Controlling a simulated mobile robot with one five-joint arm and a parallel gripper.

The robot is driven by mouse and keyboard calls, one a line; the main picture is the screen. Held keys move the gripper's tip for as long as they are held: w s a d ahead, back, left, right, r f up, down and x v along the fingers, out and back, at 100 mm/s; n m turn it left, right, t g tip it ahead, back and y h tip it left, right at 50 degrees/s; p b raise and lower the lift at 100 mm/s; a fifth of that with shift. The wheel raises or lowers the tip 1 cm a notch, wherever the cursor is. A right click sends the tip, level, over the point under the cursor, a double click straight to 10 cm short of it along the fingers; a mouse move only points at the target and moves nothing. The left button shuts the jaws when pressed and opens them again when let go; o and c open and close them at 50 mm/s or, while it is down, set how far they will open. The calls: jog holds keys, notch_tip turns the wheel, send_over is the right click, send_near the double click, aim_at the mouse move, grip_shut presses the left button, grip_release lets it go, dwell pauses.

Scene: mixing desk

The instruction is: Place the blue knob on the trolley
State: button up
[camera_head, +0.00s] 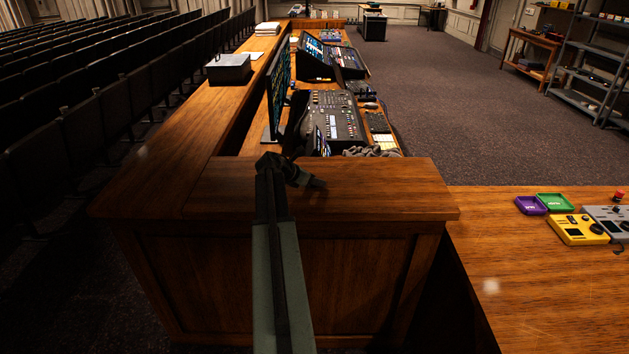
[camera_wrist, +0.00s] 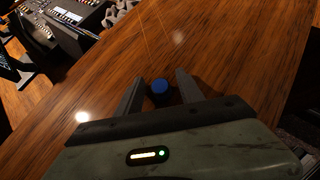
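The blue knob (camera_wrist: 160,87) shows in the wrist view, with a dark base, over the brown wooden desk top (camera_wrist: 225,45). My gripper (camera_wrist: 158,82) is open, with one finger on each side of the knob and a visible gap to each. In the head view my gripper (camera_head: 316,184) is low over the near end of the wooden desk (camera_head: 390,190); the knob cannot be made out there. A wooden stand with a lower shelf (camera_head: 532,40), possibly the trolley, is at the far right.
A mixing console (camera_head: 335,115) and a monitor (camera_head: 277,90) stand beyond my gripper. Metal shelves (camera_head: 590,70) are at far right. Carpet between is clear.

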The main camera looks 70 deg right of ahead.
jog(key=shift+r+p, duration=0.35)
jog(key=p+v, duration=0.6)
jog(key=v, duration=0.5)
jog(key=shift+a+p, duration=0.4)
jog(key=shift+w+r, duration=0.1)
